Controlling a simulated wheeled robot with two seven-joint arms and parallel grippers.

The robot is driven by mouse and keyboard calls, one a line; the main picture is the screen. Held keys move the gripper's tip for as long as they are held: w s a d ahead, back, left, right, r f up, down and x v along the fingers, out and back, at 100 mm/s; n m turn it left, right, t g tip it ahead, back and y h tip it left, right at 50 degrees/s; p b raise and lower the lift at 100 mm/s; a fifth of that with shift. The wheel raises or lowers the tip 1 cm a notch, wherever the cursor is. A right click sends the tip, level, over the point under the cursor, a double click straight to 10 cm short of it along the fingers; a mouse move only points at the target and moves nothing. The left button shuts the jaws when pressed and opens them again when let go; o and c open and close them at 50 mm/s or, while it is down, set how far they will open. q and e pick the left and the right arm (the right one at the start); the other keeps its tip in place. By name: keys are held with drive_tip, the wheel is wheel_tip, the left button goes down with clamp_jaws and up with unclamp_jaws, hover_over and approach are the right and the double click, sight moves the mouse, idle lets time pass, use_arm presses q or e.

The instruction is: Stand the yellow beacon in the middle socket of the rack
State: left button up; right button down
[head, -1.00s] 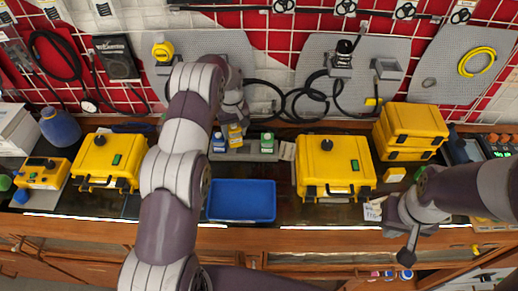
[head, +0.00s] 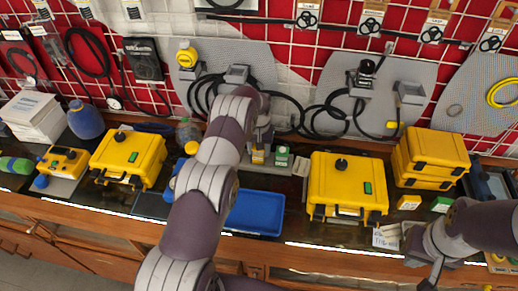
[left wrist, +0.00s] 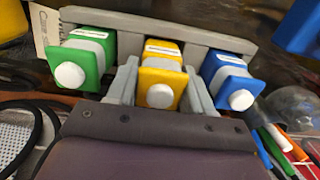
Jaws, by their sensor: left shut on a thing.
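The yellow beacon (left wrist: 160,75), with a white round end, is between the fingers of my left gripper (left wrist: 160,92) in the left wrist view. The gripper is shut on it. The beacon stands in line between a green beacon (left wrist: 88,58) and a blue beacon (left wrist: 230,80) along the grey rack (left wrist: 225,42). The fingers hide its sides, and I cannot tell whether it is fully seated in the middle socket. In the head view the yellow beacon (head: 258,155) and green beacon (head: 282,157) show beside my left arm. My right gripper (head: 432,268) is at the lower right, its jaw unclear.
A blue tray (head: 257,213) lies in front of the rack. Yellow cases stand to the left (head: 127,157) and right (head: 347,184), with stacked ones (head: 430,155) further right. Black cables (head: 318,118) hang behind the rack.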

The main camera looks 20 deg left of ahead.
use_arm(q)
drive_tip(key=shift+a+f, duration=0.1)
drive_tip(key=shift+f, duration=0.2)
drive_tip(key=shift+s, duration=0.1)
drive_tip(key=shift+f, duration=0.1)
drive_tip(key=shift+f+b, duration=0.15)
drive_tip(key=shift+b, duration=0.2)
drive_tip(key=o, duration=1)
drive_tip(key=shift+o, duration=0.6)
